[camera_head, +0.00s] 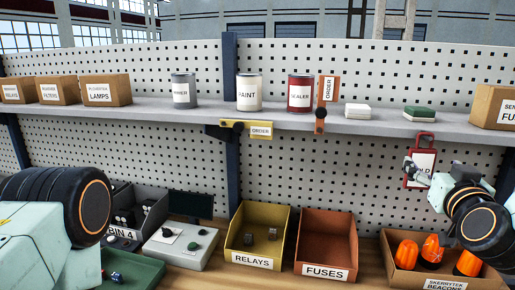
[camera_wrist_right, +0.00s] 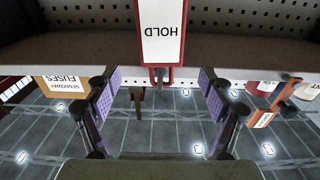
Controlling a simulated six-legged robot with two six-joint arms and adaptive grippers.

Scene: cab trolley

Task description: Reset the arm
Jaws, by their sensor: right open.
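A red-framed tag with a white HOLD label (camera_head: 421,165) hangs below the shelf edge at the right. The right wrist view shows this HOLD tag (camera_wrist_right: 162,32) upside down at the top centre. My right gripper (camera_head: 414,174) is at the tag and covers part of it in the head view. In the wrist view my right gripper (camera_wrist_right: 160,97) is open, purple pads wide apart, nothing between them; the tag is apart from both pads. My left arm (camera_head: 60,215) enters at the left; its gripper is out of view.
The shelf (camera_head: 210,119) carries cans, cartons and small boxes. An ORDER tag (camera_head: 261,130) hangs mid-shelf; another ORDER tag (camera_head: 328,88) stands up. Below are a RELAYS bin (camera_head: 253,259), a FUSES bin (camera_head: 326,272), a beacon carton (camera_head: 407,284) and a grey control box (camera_head: 180,257).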

